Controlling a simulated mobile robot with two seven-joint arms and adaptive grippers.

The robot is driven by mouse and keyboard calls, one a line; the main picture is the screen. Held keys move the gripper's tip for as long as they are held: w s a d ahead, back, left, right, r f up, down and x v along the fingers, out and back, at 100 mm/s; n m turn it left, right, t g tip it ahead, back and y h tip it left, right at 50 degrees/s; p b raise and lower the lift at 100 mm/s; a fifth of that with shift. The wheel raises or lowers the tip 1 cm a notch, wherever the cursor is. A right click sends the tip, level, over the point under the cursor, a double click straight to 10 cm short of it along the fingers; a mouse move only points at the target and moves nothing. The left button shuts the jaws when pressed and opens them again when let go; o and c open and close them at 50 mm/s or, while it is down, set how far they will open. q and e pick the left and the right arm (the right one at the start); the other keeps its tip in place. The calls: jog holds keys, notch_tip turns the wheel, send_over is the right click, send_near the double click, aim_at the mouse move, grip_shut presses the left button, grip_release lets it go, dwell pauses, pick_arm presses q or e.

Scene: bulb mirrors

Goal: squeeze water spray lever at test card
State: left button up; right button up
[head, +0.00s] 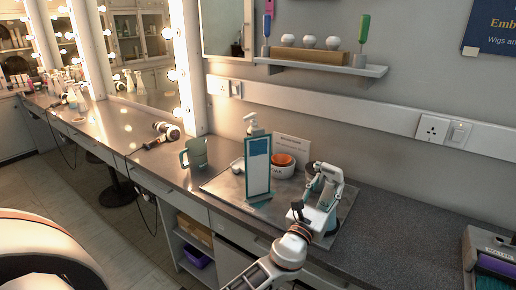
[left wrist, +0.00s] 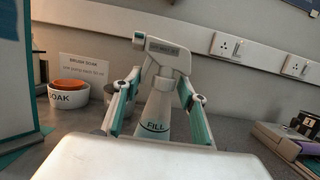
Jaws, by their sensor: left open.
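The white water spray bottle (left wrist: 156,112), marked FILL, stands upright in the left wrist view. Its nozzle head (left wrist: 150,42) points left, towards the side where the test card is. My left gripper (left wrist: 161,100) is open, with one finger on each side of the bottle; I cannot tell whether they touch it. In the head view my left gripper (head: 324,187) is at the bottle, which it largely hides. The test card (head: 258,166), white with a teal frame, stands upright to the left. Its edge shows in the left wrist view (left wrist: 14,85). My right gripper is not in view.
Stacked bowls (head: 282,166) and a small sign (head: 291,147) stand behind the card. A pump bottle (head: 252,125) is also behind it. A dark box (head: 492,250) sits at the right.

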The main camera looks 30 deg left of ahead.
pick_arm(q)
jog(key=shift+o, duration=1.3)
jog(key=shift+a, duration=0.15)
jog(key=shift+s, duration=0.1)
jog(key=v, duration=0.6)
jog(key=shift+s, duration=0.4)
jog(key=shift+f, duration=0.1)
